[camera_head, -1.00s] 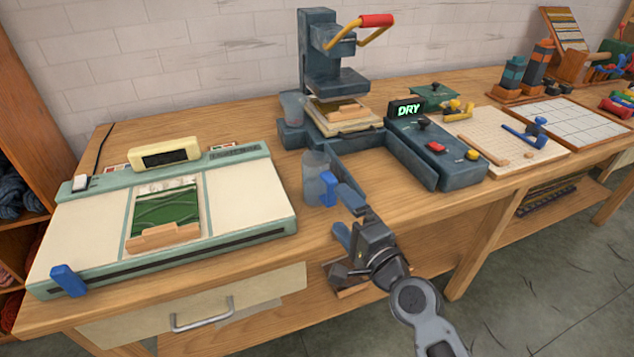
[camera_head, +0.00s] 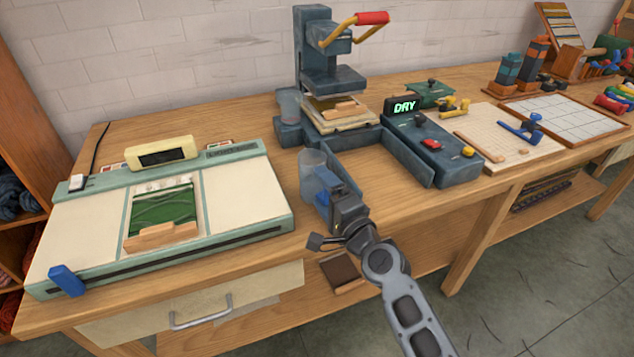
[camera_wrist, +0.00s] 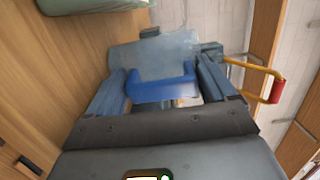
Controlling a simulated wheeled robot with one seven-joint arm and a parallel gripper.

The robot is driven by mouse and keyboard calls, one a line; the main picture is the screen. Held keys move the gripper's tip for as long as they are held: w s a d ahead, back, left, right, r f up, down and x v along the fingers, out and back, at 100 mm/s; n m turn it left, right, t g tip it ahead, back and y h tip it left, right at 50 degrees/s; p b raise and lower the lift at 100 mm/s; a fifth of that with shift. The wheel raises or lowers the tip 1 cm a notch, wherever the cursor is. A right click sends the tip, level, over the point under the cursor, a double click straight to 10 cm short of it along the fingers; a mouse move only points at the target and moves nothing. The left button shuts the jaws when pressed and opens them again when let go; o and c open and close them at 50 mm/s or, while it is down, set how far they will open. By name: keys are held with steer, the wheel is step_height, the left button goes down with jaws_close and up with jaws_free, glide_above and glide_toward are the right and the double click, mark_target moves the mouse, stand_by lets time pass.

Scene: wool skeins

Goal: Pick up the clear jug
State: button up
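The clear jug (camera_head: 312,168) stands on the bench's front part, left of the dark press's arm. It also shows in the wrist view (camera_wrist: 155,52), lying sideways in that picture. Its blue handle (camera_wrist: 162,84) faces my gripper. My gripper (camera_head: 328,192) has reached the jug's handle from the front right. In the wrist view, its fingers (camera_wrist: 160,80) are spread wide, one on each side of the blue handle. I cannot tell whether either finger touches it. In the head view, my gripper hides most of the handle and the jug's lower right.
A pale green flat machine (camera_head: 245,190) lies close on the left. The dark press (camera_head: 320,85) with a red-gripped lever stands behind, another clear vessel (camera_head: 289,104) at its left side. A control box (camera_head: 435,150) reading DRY is on the right. The bench's front edge is below my gripper.

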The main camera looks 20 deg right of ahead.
steer(key=c, duration=0.8)
steer(key=shift+r, duration=0.1)
steer(key=shift+r+p, duration=1.45)
steer(key=shift+r, duration=0.45)
steer(key=shift+d+r, duration=0.15)
steer(key=shift+r, duration=0.05)
steer(key=shift+s+d+r+b, duration=0.2)
steer(key=shift+s+d+r, duration=0.75)
steer(key=shift+d, duration=0.8)
steer(key=shift+s+d+r+b, duration=0.25)
steer(key=shift+s+d+r, duration=0.35)
steer(key=shift+d+r, duration=0.9)
steer(key=shift+s+d+r+b, duration=0.2)
steer(key=shift+s+d+r, duration=0.6)
steer(key=shift+d, duration=1.15)
